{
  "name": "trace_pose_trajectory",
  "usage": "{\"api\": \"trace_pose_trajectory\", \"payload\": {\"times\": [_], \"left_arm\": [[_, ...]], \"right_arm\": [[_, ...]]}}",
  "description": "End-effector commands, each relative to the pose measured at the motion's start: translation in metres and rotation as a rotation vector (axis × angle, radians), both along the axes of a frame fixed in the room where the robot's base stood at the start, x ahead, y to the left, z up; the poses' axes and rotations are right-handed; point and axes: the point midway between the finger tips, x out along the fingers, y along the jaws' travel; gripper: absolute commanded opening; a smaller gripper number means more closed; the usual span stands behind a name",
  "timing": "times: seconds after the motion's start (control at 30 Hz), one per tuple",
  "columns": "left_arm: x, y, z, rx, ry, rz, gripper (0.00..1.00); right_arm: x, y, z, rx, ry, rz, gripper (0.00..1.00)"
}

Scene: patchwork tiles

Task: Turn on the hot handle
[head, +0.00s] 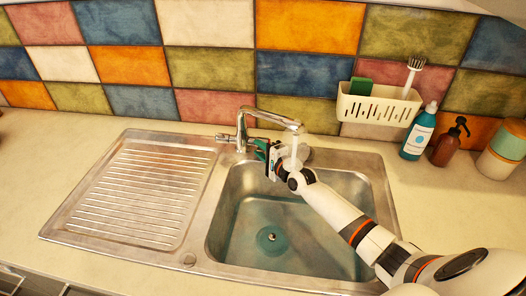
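A chrome tap (241,128) stands at the back of the sink, its spout arching right over the basin. One tap handle (225,138) sticks out on the left of its base. The right side of the base is largely hidden by my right gripper (262,152), so I cannot make out a handle there. My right gripper reaches in from the lower right, with its fingers at the tap base; whether they touch it or are open or shut is unclear. My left gripper is not in view.
The steel basin (222,228) has a bluish tint around its drain (272,238). A ribbed drainboard (142,190) lies left. A white caddy (378,106) hangs on the tiled wall. A teal bottle (419,134), brown bottle (448,146) and canister (505,150) stand right.

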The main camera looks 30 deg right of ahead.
Motion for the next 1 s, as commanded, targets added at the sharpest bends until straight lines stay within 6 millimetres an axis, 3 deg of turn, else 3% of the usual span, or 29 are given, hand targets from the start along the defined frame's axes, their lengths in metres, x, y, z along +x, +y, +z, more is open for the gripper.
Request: {"api": "trace_pose_trajectory", "payload": {"times": [0.17,0.6,0.8,1.0], "left_arm": [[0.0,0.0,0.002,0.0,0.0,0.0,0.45],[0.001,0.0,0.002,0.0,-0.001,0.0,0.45],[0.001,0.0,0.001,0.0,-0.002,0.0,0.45],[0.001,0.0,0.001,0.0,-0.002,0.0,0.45]], "right_arm": [[-0.015,-0.002,0.0,0.002,0.003,0.001,0.28],[-0.1,-0.015,0.01,-0.001,0.002,0.0,0.28],[-0.116,-0.017,0.014,-0.001,0.0,0.0,0.28],[-0.118,-0.018,0.015,-0.001,0.0,0.0,0.28]]}}
